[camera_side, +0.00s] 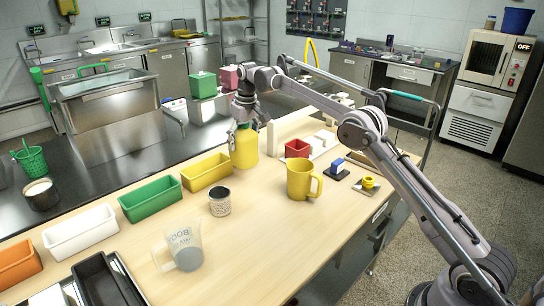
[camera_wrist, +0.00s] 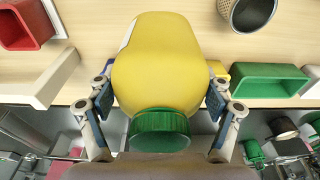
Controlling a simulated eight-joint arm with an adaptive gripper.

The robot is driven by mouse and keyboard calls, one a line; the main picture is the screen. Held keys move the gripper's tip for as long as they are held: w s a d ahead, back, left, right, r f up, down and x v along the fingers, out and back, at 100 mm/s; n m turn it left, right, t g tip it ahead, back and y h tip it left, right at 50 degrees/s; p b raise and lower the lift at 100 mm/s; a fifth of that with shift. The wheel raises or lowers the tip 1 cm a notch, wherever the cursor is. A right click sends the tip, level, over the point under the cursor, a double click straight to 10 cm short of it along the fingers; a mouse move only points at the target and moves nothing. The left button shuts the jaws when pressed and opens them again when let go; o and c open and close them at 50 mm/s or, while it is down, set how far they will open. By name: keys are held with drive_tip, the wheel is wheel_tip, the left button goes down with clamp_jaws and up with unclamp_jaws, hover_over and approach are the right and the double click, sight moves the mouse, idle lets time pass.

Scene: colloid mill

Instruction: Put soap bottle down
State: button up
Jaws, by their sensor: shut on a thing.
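The soap bottle (camera_side: 244,150) is yellow with a green cap (camera_wrist: 159,130). In the side view it is upright at the back edge of the wooden table (camera_side: 285,225), right of the yellow bin (camera_side: 206,172). I cannot tell whether its base touches the tabletop. My gripper (camera_side: 243,122) is at the bottle's upper part. In the wrist view the bottle's yellow body (camera_wrist: 160,62) fills the space between the two fingers (camera_wrist: 160,98), which are shut on it from both sides.
A green bin (camera_side: 150,198) and a white bin (camera_side: 80,231) line the table's back edge. A dark can (camera_side: 220,201), a yellow mug (camera_side: 302,180), a clear beaker (camera_side: 182,246) and a red box (camera_side: 297,148) stand nearby. The front middle of the table is clear.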

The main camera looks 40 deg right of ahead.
sight(245, 165)
drive_tip(key=shift+f, duration=5)
drive_tip(key=shift+f, duration=0.1)
drive_tip(key=o, duration=1.7)
